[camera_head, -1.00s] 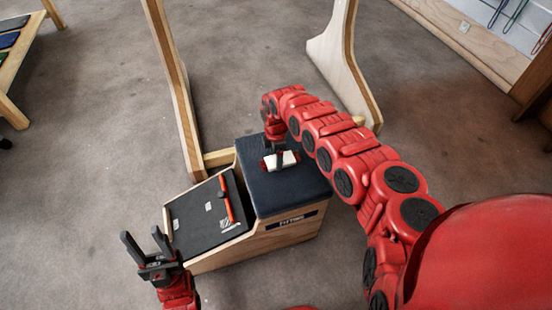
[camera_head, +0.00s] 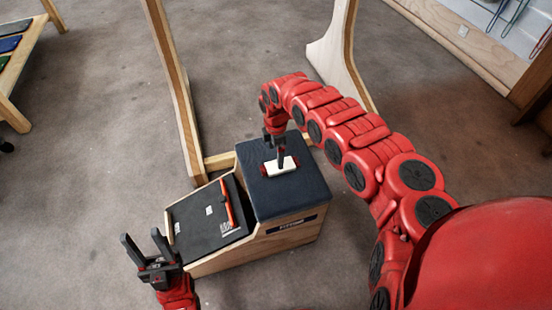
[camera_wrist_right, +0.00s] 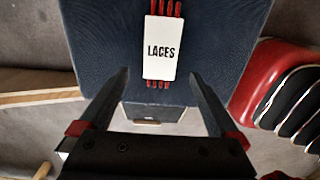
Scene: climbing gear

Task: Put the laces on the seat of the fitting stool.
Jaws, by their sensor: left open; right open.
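The laces (camera_head: 285,167) are a red bundle in a white sleeve, lying flat on the dark blue seat of the fitting stool (camera_head: 310,193). In the right wrist view the sleeve reads LACES (camera_wrist_right: 160,50), with red lace ends showing at both ends, on the blue seat (camera_wrist_right: 100,40). My right gripper (camera_head: 280,158) is just above the laces; in the right wrist view its fingers (camera_wrist_right: 158,78) are spread apart, and nothing is between them. My left gripper (camera_head: 146,243) is open and empty, left of the stool's sloped ramp.
The stool's sloped dark ramp (camera_head: 195,222) carries an orange-red bar (camera_head: 227,203). A wooden frame (camera_head: 178,85) stands behind the stool. A low table with coloured items (camera_head: 14,45) is at far left. The carpet (camera_head: 90,130) between is clear.

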